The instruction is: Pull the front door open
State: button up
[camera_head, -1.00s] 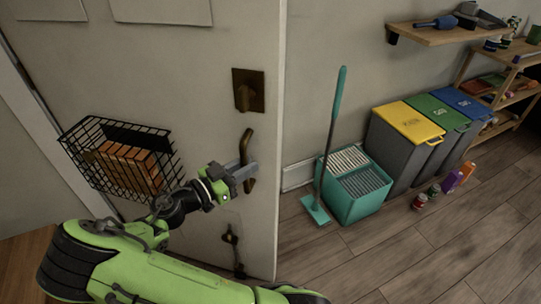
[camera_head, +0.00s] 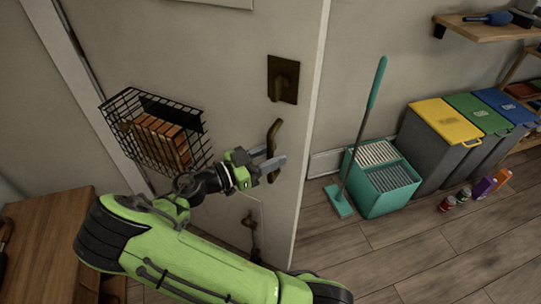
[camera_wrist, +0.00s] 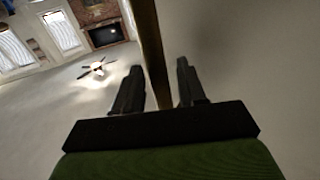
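The pale front door (camera_head: 225,60) fills the middle of the head view. Its free right edge appears to stand out in front of the wall behind. A curved bronze door handle (camera_head: 274,138) sits near that edge, below a dark square lock plate (camera_head: 283,80). My gripper (camera_head: 275,163) is at the lower part of the handle. In the wrist view, the handle (camera_wrist: 151,50) passes between the two fingers, with a gap visible on each side. The fingers are apart; whether either touches the handle is hard to tell.
A black wire basket (camera_head: 120,105) hangs on the door, left of my arm. Right of the door stand a teal mop bucket (camera_head: 380,200), a mop (camera_head: 360,125) and several bins (camera_head: 440,140). Wooden furniture (camera_head: 50,225) is at the lower left. Floor at right front is clear.

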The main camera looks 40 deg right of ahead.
jog(key=w+a+p, duration=0.2)
jog(key=a+p, duration=0.1)
jog(key=a, duration=1.2)
jog(key=shift+a+p, duration=0.3)
jog(key=shift+p, duration=0.1)
jog(key=s+d+r+n+y+p, duration=0.6)
jog(key=d+r+n+y, duration=0.25)
jog(key=y, duration=0.35)
jog(key=s+a+r+n+t+y+p, duration=0.4)
jog(key=s+a+r+n+t, duration=0.3)
jog(key=s+r+n, duration=0.4)
notch_tip(320, 180, up, 2)
jog(key=shift+s+a+r+t+y, duration=0.1)
jog(key=shift+s+a+t+y, duration=0.35)
jog(key=shift+s+y, duration=0.45)
